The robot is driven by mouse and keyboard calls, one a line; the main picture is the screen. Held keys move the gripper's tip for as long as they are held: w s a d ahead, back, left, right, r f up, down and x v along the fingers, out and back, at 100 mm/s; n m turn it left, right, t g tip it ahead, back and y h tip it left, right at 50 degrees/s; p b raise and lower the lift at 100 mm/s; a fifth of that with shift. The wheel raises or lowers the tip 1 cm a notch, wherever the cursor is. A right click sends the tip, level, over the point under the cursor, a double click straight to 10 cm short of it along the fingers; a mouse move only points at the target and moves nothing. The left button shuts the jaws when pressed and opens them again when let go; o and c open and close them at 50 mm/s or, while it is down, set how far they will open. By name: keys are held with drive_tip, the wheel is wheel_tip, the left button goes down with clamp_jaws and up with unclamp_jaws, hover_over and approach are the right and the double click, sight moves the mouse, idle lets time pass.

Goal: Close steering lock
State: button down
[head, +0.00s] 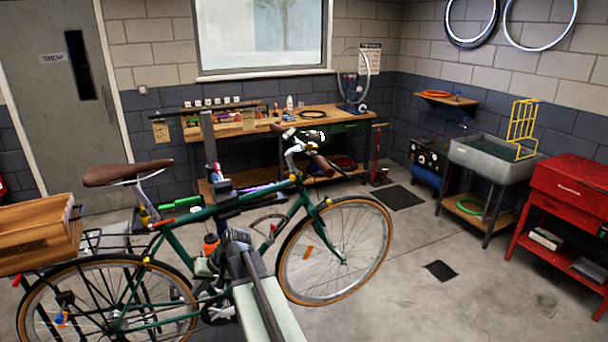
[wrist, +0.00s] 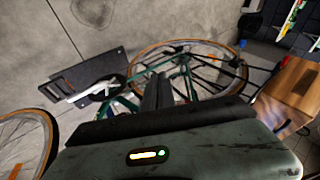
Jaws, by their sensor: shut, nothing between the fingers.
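A green bicycle (head: 180,230) is held in a work stand, its front wheel (head: 335,250) to the right. Its handlebar (head: 296,146) is at the upper right of the frame. I cannot make out the steering lock for certain in either view. My gripper (head: 237,238) is shut and empty, in front of the lower middle of the bicycle in the head view, and hides part of the frame there. In the wrist view my gripper (wrist: 158,88) points toward the bicycle frame, with the rear wheel (wrist: 236,62) beyond it. Contact with the bicycle cannot be told.
A wooden crate (head: 38,232) sits over the rear wheel. A workbench (head: 330,122) with tools stands behind. A grey sink (head: 492,158) and a red cabinet (head: 570,190) stand at the right. The floor (head: 410,290) right of the front wheel is mostly clear.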

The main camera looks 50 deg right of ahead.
drive_tip(key=w+d+r+m+t+p, duration=0.1)
drive_tip(key=w+d+r+m+t, duration=0.3)
drive_tip(key=d, duration=0.7)
drive_tip(key=s+d+r+m+t, duration=0.15)
drive_tip(key=d+r, duration=0.35)
drive_tip(key=d, duration=0.5)
drive_tip(key=s+d+r+m+t+h, duration=0.2)
drive_tip(key=s+d+r, duration=0.1)
drive_tip(key=d, duration=0.6)
drive_tip(key=s+d+r+m+t+h, duration=0.1)
drive_tip(key=s+d+r+m+h, duration=0.1)
drive_tip(key=d, duration=0.7)
drive_tip(key=s+d+r+m+t+h+p, duration=0.1)
drive_tip(key=s+d+r+m+t+h, duration=0.1)
drive_tip(key=d+r, duration=0.4)
drive_tip(key=s+d+h, duration=0.1)
drive_tip(key=s+d, duration=0.1)
drive_tip(key=shift+d+t, duration=0.35)
drive_tip(key=shift+d, duration=0.05)
drive_tip(key=shift+s+r, duration=0.1)
hover_over(297, 184)
drive_tip(key=s+a, duration=0.1)
drive_tip(key=s, duration=0.3)
drive_tip(key=shift+s+a+f+b, duration=0.1)
drive_tip(key=shift+s+f+b, duration=0.15)
drive_tip(key=shift+f, duration=0.25)
